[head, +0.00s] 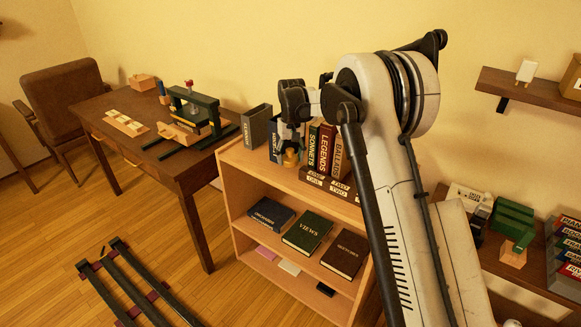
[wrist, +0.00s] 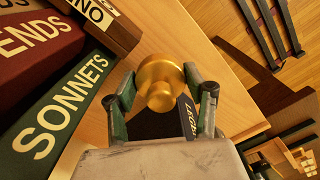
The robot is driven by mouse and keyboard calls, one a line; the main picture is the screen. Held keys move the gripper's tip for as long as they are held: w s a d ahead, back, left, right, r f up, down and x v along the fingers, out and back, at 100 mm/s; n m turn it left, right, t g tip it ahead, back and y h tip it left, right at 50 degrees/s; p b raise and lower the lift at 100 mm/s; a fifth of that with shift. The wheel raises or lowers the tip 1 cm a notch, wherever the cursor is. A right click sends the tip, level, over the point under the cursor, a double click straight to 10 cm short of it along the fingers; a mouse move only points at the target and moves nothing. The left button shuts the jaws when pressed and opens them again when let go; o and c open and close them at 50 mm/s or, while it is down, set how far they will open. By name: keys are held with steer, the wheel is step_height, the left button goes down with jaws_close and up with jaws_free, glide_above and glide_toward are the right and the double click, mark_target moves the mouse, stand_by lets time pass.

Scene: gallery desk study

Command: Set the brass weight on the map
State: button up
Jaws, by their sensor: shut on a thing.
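The brass weight (wrist: 160,82) is a round, gold-coloured piece with a knob, held between the two fingers of my gripper (wrist: 160,95) in the wrist view. In the head view the brass weight (head: 290,158) shows just under my gripper (head: 291,148), at the top of the bookcase beside the standing books. I cannot tell whether its base touches the bookcase top. I cannot make out a map in either view.
The bookcase (head: 243,160) carries upright books close by, among them the green Sonnets (wrist: 55,115) and red Legends (head: 327,148). A desk (head: 88,117) with a wooden tray (head: 126,124) and a green press (head: 193,102) stands further left.

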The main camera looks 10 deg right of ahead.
mark_target(290, 173)
steer(key=shift+f, duration=1.95)
steer(key=shift+f, duration=0.2)
steer(key=o, duration=1.6)
steer(key=shift+o, duration=0.5)
step_height(290, 173, up, 12)
steer(key=shift+d+r, duration=0.1)
steer(key=shift+r, duration=0.1)
